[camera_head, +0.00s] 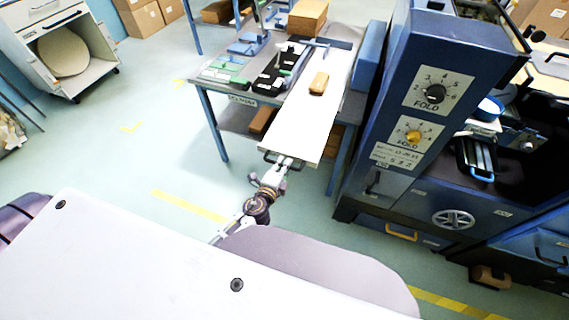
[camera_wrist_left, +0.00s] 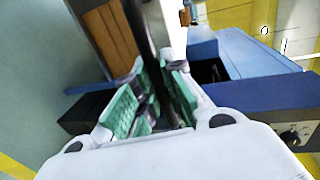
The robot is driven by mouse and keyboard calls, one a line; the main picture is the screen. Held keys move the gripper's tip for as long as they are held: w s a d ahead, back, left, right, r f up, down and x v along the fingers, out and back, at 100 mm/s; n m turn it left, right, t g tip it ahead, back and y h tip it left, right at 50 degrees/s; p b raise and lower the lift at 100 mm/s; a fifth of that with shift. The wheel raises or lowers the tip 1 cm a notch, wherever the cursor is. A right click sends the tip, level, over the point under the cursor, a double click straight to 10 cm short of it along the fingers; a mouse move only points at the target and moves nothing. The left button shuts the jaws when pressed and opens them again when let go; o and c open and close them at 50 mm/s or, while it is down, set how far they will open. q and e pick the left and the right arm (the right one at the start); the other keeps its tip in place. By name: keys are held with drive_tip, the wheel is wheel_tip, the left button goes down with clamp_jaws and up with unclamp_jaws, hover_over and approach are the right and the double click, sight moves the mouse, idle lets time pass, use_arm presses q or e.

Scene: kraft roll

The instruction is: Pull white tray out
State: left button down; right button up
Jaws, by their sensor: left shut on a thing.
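The white tray (camera_head: 305,110) is a long flat board on the grey-topped table, its near end reaching past the table's front edge. A small brown block (camera_head: 319,83) lies on it. A dark handle (camera_head: 268,157) sits at the tray's near end. My left gripper (camera_head: 286,163) is at that handle and shut on it. In the left wrist view the dark bar of the handle (camera_wrist_left: 146,40) runs between the green-padded fingers of my left gripper (camera_wrist_left: 155,95). My right gripper is not in view.
The table (camera_head: 236,98) carries green, blue and black items left of the tray. A tall blue machine with dials (camera_head: 432,92) stands close on the right. A white cabinet (camera_head: 62,50) stands at the far left. The floor left of the table is clear.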

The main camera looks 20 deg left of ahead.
use_arm(q)
drive_tip(key=c, duration=1.5)
unclamp_jaws()
drive_tip(key=v, duration=0.7)
drive_tip(key=shift+s, duration=0.25)
